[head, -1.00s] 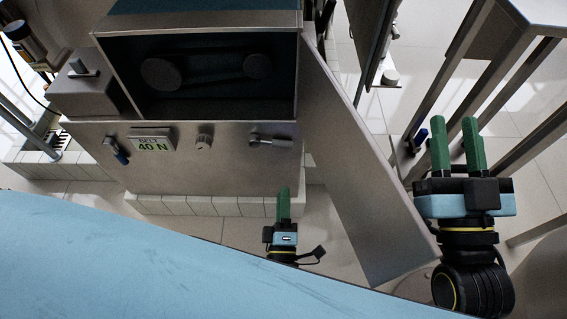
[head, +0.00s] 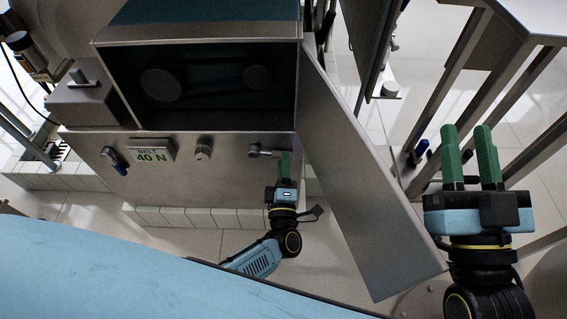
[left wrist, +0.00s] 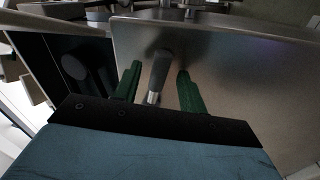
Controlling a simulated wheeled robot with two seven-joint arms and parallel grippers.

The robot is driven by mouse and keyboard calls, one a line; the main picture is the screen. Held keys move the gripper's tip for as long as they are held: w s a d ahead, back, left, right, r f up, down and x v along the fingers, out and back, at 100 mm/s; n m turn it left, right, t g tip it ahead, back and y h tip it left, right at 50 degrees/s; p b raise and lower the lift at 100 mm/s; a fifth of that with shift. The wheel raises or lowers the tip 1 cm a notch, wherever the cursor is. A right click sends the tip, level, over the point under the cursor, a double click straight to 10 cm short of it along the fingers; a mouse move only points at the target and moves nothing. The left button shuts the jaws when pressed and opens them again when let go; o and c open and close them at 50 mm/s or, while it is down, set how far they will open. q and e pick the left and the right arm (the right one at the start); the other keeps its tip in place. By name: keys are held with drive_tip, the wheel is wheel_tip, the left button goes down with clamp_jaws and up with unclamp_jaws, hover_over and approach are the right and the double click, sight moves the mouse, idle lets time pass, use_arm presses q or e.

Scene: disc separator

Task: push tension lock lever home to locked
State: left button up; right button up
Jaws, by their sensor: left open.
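The lever (head: 263,151) sits on the right of the machine's front panel, its arm pointing right from a round pivot; I take it for the tension lock lever. My left gripper (head: 285,156) is at the lever's right end, its green fingers pointing up and covering part of it. In the left wrist view, the lever's dark grey grip (left wrist: 160,66) and shiny shaft lie between the two open fingers, with a gap visible on each side. My right gripper (head: 467,131) is open and empty, far right of the lever.
The panel also carries a "BELT 40 N" display (head: 151,152), a knob (head: 203,153) and a blue-handled switch (head: 115,160). An open metal door (head: 365,190) hangs between my grippers. A metal frame (head: 500,90) stands at right.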

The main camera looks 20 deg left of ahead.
use_arm(q)
drive_tip(key=shift+w+a+r, duration=0.1)
drive_tip(key=shift+w, duration=0.25)
clamp_jaws()
